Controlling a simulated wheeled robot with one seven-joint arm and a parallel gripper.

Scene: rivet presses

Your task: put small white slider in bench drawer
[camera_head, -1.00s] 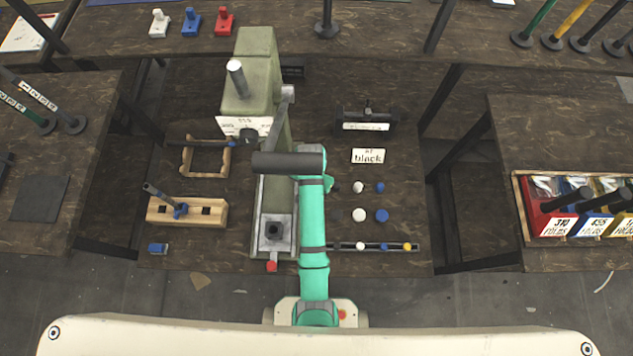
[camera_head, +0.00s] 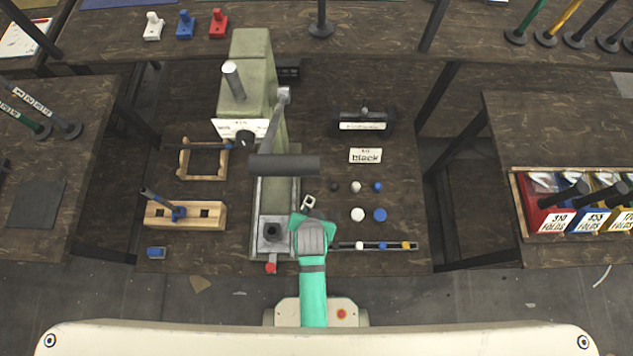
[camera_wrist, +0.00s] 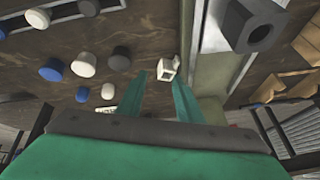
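A small white piece with an opening in it, which looks like the slider (camera_head: 308,202), is on the dark bench (camera_head: 340,285) just right of the green press. It lies just beyond the tip of my gripper (camera_head: 312,217). In the wrist view the white slider (camera_wrist: 168,68) shows just beyond the fingertips of my gripper (camera_wrist: 160,80), nearer the right finger. The two green fingers stand apart with a gap between them. I cannot tell whether either finger touches the slider. No bench drawer can be made out.
The green press (camera_head: 247,75) with its grey lever (camera_head: 284,165) stands left of my gripper. White, blue and dark knobs (camera_head: 358,214) lie to the right, above a dark rail (camera_head: 345,245). A wooden block (camera_head: 210,215) is at left. Similar white, blue and red pieces (camera_head: 185,25) stand on the back bench.

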